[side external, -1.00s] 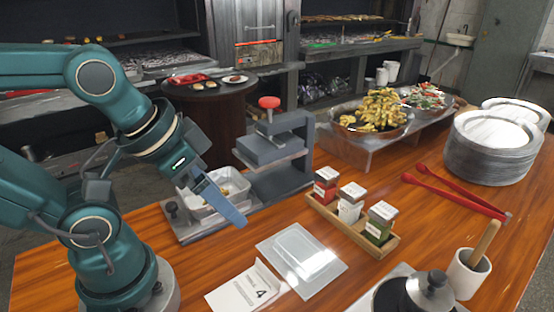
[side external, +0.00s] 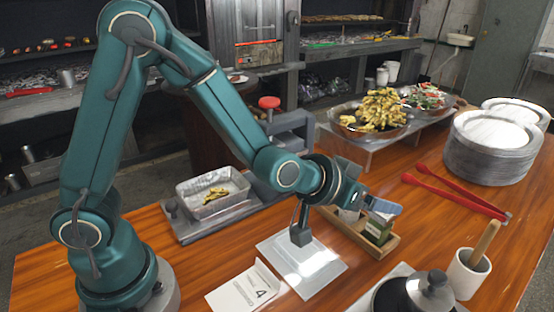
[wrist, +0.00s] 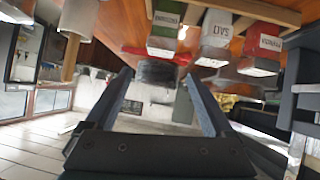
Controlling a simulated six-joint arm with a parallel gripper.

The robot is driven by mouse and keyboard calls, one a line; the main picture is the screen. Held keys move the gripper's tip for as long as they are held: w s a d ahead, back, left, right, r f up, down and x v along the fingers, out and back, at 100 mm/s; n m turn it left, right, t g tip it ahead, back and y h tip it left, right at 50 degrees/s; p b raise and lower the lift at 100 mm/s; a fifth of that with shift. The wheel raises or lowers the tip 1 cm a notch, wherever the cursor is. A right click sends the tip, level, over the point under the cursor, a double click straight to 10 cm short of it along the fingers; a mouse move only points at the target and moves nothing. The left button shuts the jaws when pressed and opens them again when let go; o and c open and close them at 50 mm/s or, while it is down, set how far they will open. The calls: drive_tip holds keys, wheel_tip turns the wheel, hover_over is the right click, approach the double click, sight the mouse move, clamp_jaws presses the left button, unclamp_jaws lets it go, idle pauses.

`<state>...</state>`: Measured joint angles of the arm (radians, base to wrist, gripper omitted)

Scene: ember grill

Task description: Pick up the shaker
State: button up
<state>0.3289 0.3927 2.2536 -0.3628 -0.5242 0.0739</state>
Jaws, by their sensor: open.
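Three square shakers stand in a wooden caddy (side external: 352,238). In the side view the green-filled shaker (side external: 377,231) shows below my gripper (side external: 378,195), and a white shaker (side external: 348,214) is partly covered by it. The red one is hidden there. In the wrist view the green shaker (wrist: 167,28), white shaker (wrist: 214,38) and red shaker (wrist: 262,48) line the top of the picture, outside the jaws. My gripper (wrist: 158,78) is open with nothing held between its fingers. It is tilted nearly level, close to the caddy; contact cannot be told.
Red tongs (side external: 455,193) and a plate stack (side external: 490,150) are to the right. A lidded pot (side external: 428,292) and a mortar (side external: 467,275) stand in front. Food dishes (side external: 370,118) stand behind.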

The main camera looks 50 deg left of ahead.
sight(377, 215)
drive_tip(key=shift+t+y, duration=0.5)
drive_tip(key=shift+t, duration=0.2)
drive_tip(key=f, duration=0.1)
drive_tip(key=w+f, duration=0.2)
drive_tip(key=f, duration=0.1)
drive_tip(key=shift+d, duration=0.4)
drive_tip(key=shift+w+f+t, duration=0.25)
drive_tip(key=shift+f+t, duration=0.05)
drive_tip(key=shift+f, duration=0.2)
drive_tip(key=shift+x, duration=2.55)
drive_tip(key=c, duration=1.2)
